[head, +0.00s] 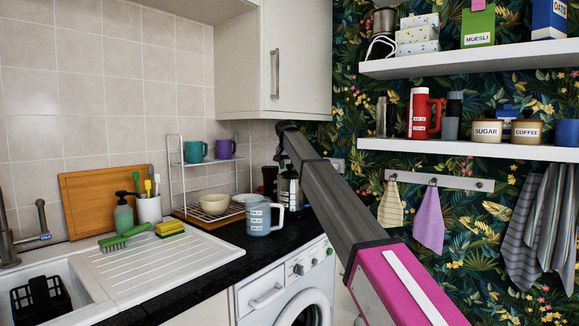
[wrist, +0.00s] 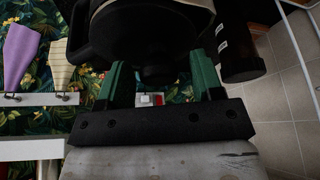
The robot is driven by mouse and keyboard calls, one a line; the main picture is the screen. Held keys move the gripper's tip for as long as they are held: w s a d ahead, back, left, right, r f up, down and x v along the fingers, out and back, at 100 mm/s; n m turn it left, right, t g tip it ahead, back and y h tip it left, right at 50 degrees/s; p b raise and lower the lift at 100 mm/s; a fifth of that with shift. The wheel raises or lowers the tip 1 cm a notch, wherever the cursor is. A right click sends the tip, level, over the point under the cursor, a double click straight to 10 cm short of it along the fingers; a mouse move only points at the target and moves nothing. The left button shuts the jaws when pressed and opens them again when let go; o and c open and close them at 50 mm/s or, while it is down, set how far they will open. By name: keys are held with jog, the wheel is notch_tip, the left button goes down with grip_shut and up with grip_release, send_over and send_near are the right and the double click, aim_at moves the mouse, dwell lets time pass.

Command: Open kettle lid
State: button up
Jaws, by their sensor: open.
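In the wrist view, which is upside down, a dark kettle (wrist: 150,45) fills the top middle, with a black handle at its left. A small dark knob-like part shows on its near side, between my fingers. My gripper (wrist: 160,85) has two green fingers spread apart, one at each side of that part; I cannot tell whether they touch the kettle. In the head view, a black and silver kettle (head: 289,188) stands on the counter, partly hidden by my arm. My fingertips are not clear there.
A blue-grey jug (head: 262,216) stands at the counter's front edge. A wire rack (head: 185,170) with mugs and a bowl stands to the left. A dark labelled cylinder (wrist: 238,45) is close beside the kettle. A wall cabinet (head: 250,60) hangs above.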

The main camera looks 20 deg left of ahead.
grip_shut()
